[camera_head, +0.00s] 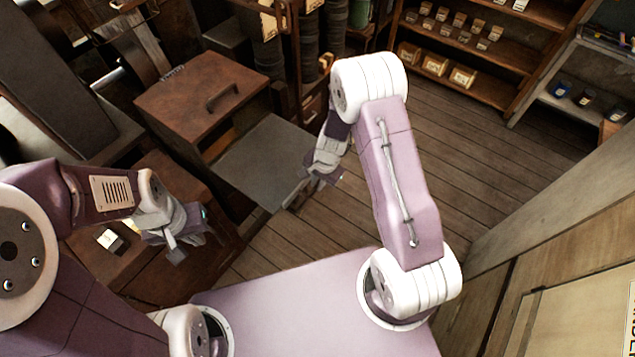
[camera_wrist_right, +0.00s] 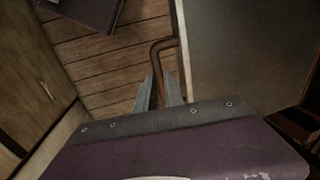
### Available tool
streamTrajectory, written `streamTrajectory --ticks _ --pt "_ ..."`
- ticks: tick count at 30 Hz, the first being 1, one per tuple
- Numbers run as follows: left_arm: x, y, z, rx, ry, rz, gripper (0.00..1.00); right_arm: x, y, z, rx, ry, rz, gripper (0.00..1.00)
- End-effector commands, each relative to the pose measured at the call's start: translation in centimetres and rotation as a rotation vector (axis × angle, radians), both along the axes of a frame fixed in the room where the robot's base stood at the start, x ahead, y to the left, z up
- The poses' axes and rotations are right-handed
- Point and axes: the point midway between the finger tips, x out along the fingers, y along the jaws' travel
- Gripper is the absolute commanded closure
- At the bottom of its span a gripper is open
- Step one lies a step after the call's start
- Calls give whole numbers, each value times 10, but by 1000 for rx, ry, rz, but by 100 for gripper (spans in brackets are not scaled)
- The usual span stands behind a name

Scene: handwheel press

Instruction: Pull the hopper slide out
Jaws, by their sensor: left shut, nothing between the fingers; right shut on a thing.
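The hopper slide (camera_head: 262,158) is a flat grey plate standing well out from the brown wooden hopper box (camera_head: 190,120) on its right side. In the right wrist view the slide (camera_wrist_right: 245,60) fills the upper right. A brown bent rod handle (camera_wrist_right: 160,50) is at its edge. My right gripper (camera_head: 318,182) is at the slide's outer right edge. In the right wrist view its fingers (camera_wrist_right: 158,95) are shut on the rod handle. My left gripper (camera_head: 188,240) is shut and empty, above the brown bench at lower left. The slide's inner end is not clearly visible.
A small pale box (camera_head: 110,240) lies on the brown bench (camera_head: 135,275) near my left gripper. Shelves (camera_head: 470,50) with small goods stand at the back right. The plank floor (camera_head: 440,140) is clear to the right of the slide. A pale wooden panel (camera_head: 570,220) borders the right.

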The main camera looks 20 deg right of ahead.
Motion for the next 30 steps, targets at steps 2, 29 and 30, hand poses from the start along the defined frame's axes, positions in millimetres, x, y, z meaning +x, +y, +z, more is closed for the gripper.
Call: streamTrajectory --ticks 2,29,30 --pt "0 0 0 0 0 0 100 0 -2 0 -3 -1 -2 100" --pt "0 0 13 0 0 0 100 -14 -13 85 1 -2 -3 66" --pt "0 0 13 0 0 0 100 -14 -14 87 1 0 -3 66"
